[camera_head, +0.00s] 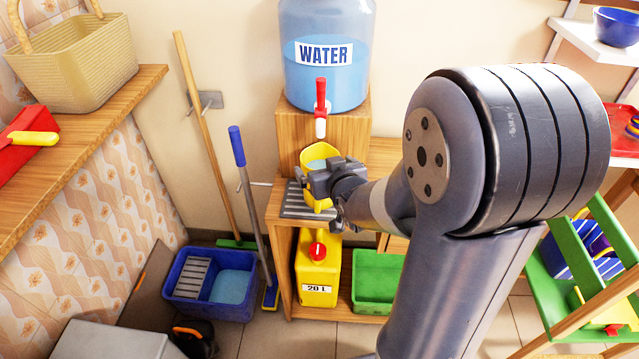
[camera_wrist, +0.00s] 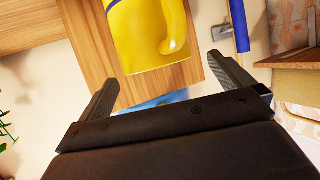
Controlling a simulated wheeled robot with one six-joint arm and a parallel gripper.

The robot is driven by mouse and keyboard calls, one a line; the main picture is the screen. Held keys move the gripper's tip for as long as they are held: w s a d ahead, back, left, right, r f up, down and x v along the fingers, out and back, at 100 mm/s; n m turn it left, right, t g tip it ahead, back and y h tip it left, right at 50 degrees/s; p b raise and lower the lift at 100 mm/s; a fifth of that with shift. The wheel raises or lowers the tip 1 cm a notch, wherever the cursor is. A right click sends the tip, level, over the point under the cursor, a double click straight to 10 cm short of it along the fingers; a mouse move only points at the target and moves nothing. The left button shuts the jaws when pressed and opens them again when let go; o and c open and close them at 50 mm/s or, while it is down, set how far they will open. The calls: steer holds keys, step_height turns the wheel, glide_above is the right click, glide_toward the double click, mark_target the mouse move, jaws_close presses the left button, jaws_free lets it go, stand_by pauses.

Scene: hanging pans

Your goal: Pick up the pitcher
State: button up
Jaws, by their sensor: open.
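The yellow pitcher (camera_head: 319,153) stands on a grey slatted grate (camera_head: 296,207) on the wooden stand, below the red and white tap of the water container. It shows pale blue inside. My gripper (camera_head: 325,187) is in front of the pitcher and hides much of its body in the head view. In the wrist view the pitcher (camera_wrist: 143,35) lies beyond my fingertips, with its handle towards the right. My gripper (camera_wrist: 163,72) is open there, with nothing between its fingers. I cannot tell exactly how far apart the pitcher and fingers are.
The water container (camera_head: 325,60) stands above and behind the pitcher. A yellow canister (camera_head: 317,275) and a green bin (camera_head: 377,280) are below. Mop handles (camera_head: 250,195) lean to the left, near a blue bucket (camera_head: 230,287). A green rack (camera_head: 575,270) stands at right.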

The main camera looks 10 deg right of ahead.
mark_target(315, 154)
steer(key=shift+d+x, duration=0.15)
steer(key=shift+x, duration=1.15)
steer(key=shift+d+x, duration=0.15)
steer(key=shift+x, duration=1.15)
steer(key=shift+c, duration=0.3)
steer(key=shift+r, duration=0.1)
steer(key=c, duration=1.9)
